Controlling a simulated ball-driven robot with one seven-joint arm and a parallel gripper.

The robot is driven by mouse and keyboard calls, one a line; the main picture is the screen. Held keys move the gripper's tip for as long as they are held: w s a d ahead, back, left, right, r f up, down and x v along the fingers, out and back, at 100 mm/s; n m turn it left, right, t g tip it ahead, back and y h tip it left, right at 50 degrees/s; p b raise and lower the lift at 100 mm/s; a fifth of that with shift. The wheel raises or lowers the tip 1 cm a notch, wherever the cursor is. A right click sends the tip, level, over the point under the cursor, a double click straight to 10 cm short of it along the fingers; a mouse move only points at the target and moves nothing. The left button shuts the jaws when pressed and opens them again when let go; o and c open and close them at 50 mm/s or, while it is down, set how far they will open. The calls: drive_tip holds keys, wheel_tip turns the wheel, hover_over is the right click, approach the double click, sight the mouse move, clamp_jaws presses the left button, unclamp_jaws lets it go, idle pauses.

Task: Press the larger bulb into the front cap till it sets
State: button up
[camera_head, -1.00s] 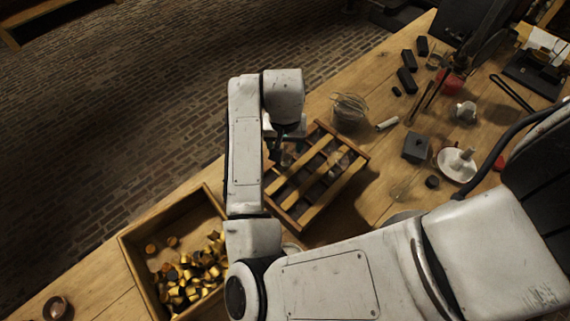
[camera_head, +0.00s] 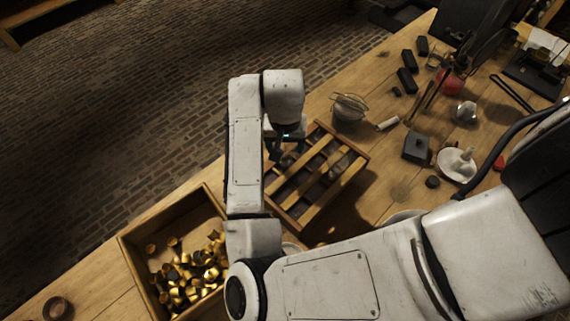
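My gripper (camera_head: 284,152) points down over the left end of a slatted wooden rack (camera_head: 352,181). My own arm hides part of it, and its fingers are dark and small, so I cannot tell whether it is open, shut or holding something. Dim rounded objects sit between the rack's slats, too dark to name or to compare in size. I cannot pick out the larger bulb or the front cap with certainty. Several brass-coloured caps (camera_head: 192,270) lie loose in an open wooden box (camera_head: 135,270) at the lower left.
A wire-topped bowl (camera_head: 349,108) stands just behind the rack. A dark square block (camera_head: 416,147), a white dish (camera_head: 457,164) and several black blocks (camera_head: 407,79) lie to the right. My forearm covers the table's front. Bare wood shows right of the rack.

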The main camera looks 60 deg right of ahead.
drive_tip(key=o, duration=0.4)
drive_tip(key=shift+r, duration=0.1)
drive_tip(key=r, duration=0.7)
drive_tip(key=a+r, duration=0.1)
drive_tip(key=r, duration=0.2)
drive_tip(key=shift+s+r, duration=0.3)
